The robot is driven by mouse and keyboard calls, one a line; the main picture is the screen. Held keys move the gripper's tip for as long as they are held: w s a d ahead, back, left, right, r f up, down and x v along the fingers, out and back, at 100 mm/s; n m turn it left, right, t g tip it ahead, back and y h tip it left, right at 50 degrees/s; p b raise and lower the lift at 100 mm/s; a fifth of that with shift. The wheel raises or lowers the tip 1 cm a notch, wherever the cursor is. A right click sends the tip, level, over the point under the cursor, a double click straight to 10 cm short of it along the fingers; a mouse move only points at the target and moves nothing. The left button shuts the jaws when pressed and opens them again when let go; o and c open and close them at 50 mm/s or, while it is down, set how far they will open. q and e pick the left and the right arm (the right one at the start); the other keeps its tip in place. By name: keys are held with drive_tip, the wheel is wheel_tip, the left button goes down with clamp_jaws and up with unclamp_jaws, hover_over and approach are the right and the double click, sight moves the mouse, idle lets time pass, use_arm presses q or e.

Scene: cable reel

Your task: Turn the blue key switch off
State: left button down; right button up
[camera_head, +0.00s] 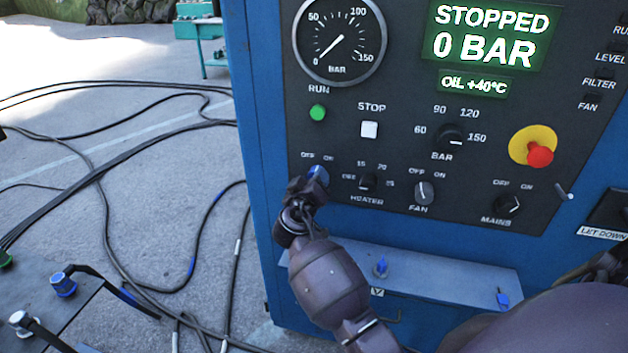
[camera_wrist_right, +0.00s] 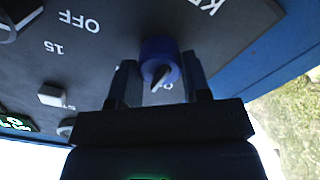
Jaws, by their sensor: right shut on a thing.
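The blue key switch (camera_head: 319,175) is at the lower left of the dark control panel, below small OFF and ON labels. My right gripper (camera_head: 308,186) is at the switch and covers most of it. In the right wrist view the round blue switch (camera_wrist_right: 158,50) sits between the two fingers of my right gripper (camera_wrist_right: 158,78), which is shut on it. A dark pointed part shows at its middle. I cannot tell clearly which label it points to. My left gripper is not in view.
Close by are the heater knob (camera_head: 367,182), fan knob (camera_head: 424,193) and mains knob (camera_head: 507,205). A red button (camera_head: 540,154) on a yellow disc is to the right. The display (camera_head: 491,38) reads STOPPED, 0 BAR.

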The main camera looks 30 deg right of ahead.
drive_tip(key=n, duration=0.2)
drive_tip(key=shift+n+p, duration=0.3)
drive_tip(key=shift+n, duration=0.1)
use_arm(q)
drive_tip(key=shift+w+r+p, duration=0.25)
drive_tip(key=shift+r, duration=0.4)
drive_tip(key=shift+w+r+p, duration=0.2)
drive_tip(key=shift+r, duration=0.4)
use_arm(e)
drive_tip(key=shift+n, duration=1.6)
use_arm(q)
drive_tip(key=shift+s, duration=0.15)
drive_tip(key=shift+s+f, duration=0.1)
use_arm(e)
drive_tip(key=o, duration=0.9)
drive_tip(key=shift+a, duration=0.1)
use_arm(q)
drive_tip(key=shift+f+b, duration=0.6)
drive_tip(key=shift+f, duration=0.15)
use_arm(e)
drive_tip(key=v, duration=1)
drive_tip(key=shift+s+a, duration=0.2)
drive_tip(key=shift+s, duration=0.1)
